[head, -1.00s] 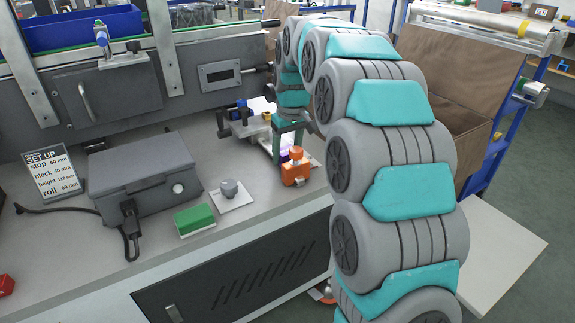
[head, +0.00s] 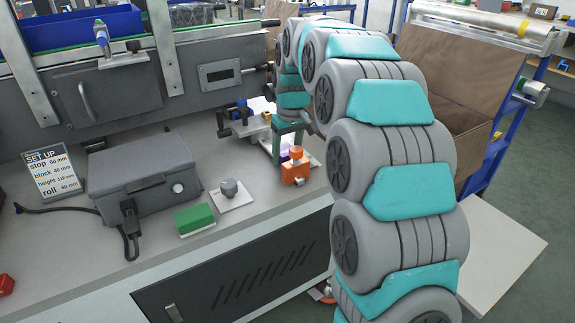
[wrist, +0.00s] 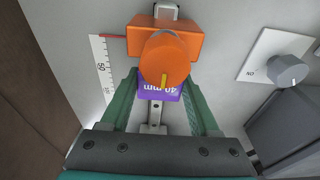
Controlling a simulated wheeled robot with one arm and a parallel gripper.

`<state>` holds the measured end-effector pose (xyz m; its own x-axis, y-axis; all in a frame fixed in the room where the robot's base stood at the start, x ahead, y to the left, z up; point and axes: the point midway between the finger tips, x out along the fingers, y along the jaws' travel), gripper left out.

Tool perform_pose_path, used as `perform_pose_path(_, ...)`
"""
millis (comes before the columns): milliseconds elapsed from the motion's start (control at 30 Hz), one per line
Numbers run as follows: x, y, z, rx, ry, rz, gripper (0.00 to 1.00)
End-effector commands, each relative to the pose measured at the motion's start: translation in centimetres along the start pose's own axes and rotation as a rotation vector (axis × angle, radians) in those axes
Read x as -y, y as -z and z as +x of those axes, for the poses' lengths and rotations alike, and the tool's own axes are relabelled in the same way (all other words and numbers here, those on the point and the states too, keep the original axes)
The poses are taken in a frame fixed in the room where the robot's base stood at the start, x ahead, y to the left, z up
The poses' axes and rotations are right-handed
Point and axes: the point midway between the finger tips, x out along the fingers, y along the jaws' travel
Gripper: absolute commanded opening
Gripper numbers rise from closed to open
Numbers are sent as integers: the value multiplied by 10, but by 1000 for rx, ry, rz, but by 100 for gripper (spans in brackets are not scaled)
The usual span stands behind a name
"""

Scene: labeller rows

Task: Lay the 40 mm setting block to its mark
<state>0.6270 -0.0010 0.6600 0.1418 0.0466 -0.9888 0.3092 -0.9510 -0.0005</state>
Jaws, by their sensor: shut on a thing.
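The purple setting block (wrist: 160,90), labelled 40 mm, lies between the green fingers of my gripper (wrist: 162,86) in the wrist view. My gripper is shut on it, low over a metal rail (wrist: 155,116). The orange stop (wrist: 137,40) with its round knob stands on the rail just beyond the block. The knob overlaps the block's far part, so I cannot tell whether block and stop touch. In the head view the block (head: 284,155) shows only as a small purple patch beside the orange stop (head: 296,173), below my gripper (head: 287,143).
A scale (wrist: 101,68) with a red pointer runs left of the rail. A white plate with a grey knob (head: 230,187), a green block (head: 194,219) and a grey box (head: 141,175) stand left on the bench. A set-up card (head: 51,175) lists block 40 mm.

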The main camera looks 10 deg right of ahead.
Motion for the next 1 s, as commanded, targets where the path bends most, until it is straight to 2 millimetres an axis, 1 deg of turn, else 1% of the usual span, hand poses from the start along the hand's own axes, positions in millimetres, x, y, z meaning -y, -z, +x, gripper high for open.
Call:
perform_pose_path(900,0,-6,1,2,0,0,0)
perform_pose_path(933,0,-6,1,2,0,0,64)
perform_pose_path(1000,0,-6,1,1,0,0,72)
